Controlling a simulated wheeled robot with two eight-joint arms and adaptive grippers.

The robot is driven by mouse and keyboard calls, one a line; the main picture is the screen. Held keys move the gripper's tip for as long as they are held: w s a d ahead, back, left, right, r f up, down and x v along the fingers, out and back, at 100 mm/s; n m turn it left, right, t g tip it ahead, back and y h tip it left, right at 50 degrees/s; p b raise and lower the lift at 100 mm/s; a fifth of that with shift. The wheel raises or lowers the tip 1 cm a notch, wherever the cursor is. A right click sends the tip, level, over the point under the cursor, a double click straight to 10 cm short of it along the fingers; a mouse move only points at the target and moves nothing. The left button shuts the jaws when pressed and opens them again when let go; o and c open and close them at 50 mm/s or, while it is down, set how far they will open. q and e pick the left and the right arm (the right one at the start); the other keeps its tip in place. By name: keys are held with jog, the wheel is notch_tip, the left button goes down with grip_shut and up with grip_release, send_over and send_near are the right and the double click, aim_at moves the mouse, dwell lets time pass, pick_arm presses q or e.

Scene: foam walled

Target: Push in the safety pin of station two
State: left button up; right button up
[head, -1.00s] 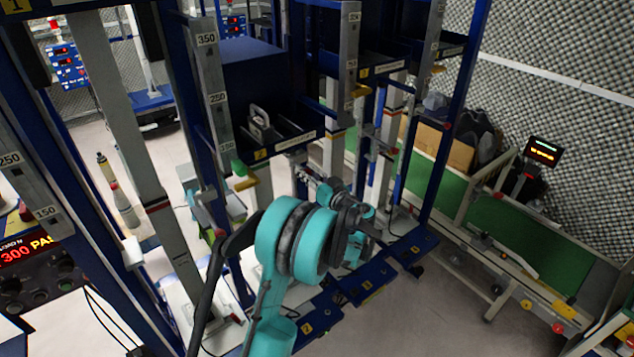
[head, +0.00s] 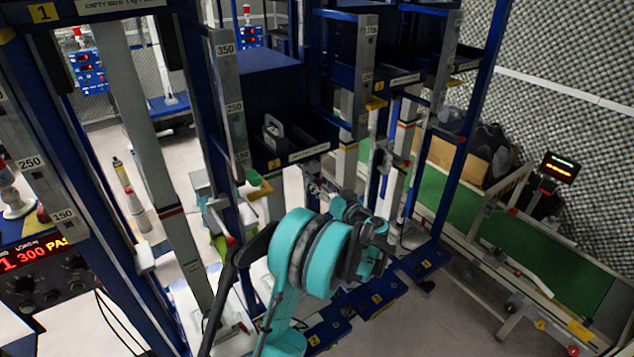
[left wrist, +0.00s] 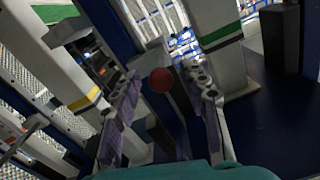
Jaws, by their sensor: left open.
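Station two is the bay with the blue shelf marked by a yellow 2 (head: 275,163). A grey, number-scaled post (head: 229,100) stands at its left, with a yellow-green piece (head: 260,188) near its lower end. My left gripper (head: 318,188) is below the shelf's right part, its fingers mostly hidden behind my teal wrist. In the left wrist view, the open left gripper (left wrist: 165,110) has a round red knob (left wrist: 161,80) in the gap between its fingers. I cannot tell how far ahead the knob is, or which post carries it. My right gripper is not seen.
A grey handled weight (head: 273,131) sits on the station two shelf. Blue uprights and grey posts crowd both sides of my arm. Blue base plates (head: 375,298) lie below. A green conveyor (head: 540,265) and a lit display (head: 561,167) stand at the right.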

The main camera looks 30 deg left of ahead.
pick_arm(q)
jog(key=v, duration=1)
jog(key=shift+s, duration=0.1)
jog(key=s+d+f+m+h, duration=0.1)
jog(key=s+d+m+h, duration=0.2)
jog(key=s, duration=0.6)
jog(key=s+d+f+m+h, duration=0.2)
jog(key=s+d+m+h, duration=0.2)
jog(key=s+d+h, duration=0.4)
jog(key=s+d+f+m+h, duration=0.1)
jog(key=s+d+m+h, duration=0.2)
jog(key=s, duration=0.7)
jog(key=d+h, duration=0.2)
jog(key=d, duration=0.1)
jog(key=shift+d+f+h, duration=0.25)
jog(key=shift+d+h, duration=0.05)
jog(key=shift+d, duration=0.05)
